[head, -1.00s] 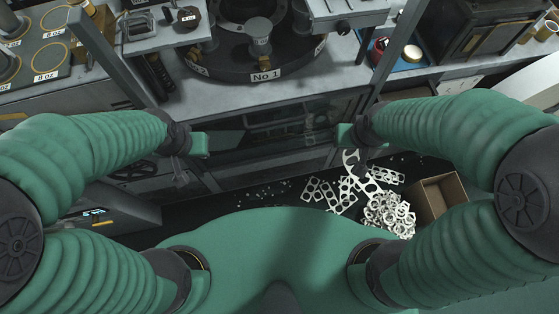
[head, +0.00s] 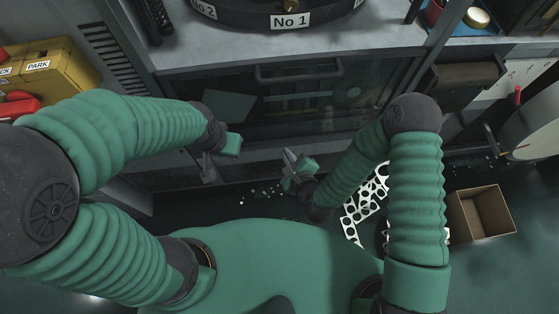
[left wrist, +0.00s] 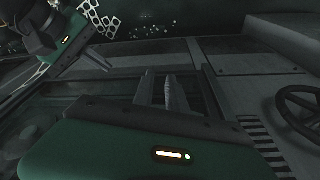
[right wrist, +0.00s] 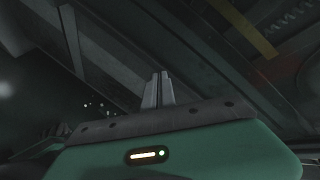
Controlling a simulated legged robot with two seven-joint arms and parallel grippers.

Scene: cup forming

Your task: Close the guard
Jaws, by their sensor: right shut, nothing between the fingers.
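The guard looks like the dark see-through panel (head: 305,112) under the front edge of the machine table in the head view. It has a dark bar handle (head: 298,72) along its top. My right gripper (head: 288,158) is shut and empty, in front of the panel's lower edge and well below the handle. Its fingers are together in the right wrist view (right wrist: 158,90). My left gripper (head: 208,172) is left of it, near the panel's lower left, apart from the handle. Its fingers stand a little apart and empty in the left wrist view (left wrist: 158,92).
A round dark turntable (head: 255,14) with number labels sits on the table above. An open cardboard box (head: 482,212) and white punched scrap sheets (head: 360,207) lie on the floor at right. A yellow control box (head: 50,68) stands at left.

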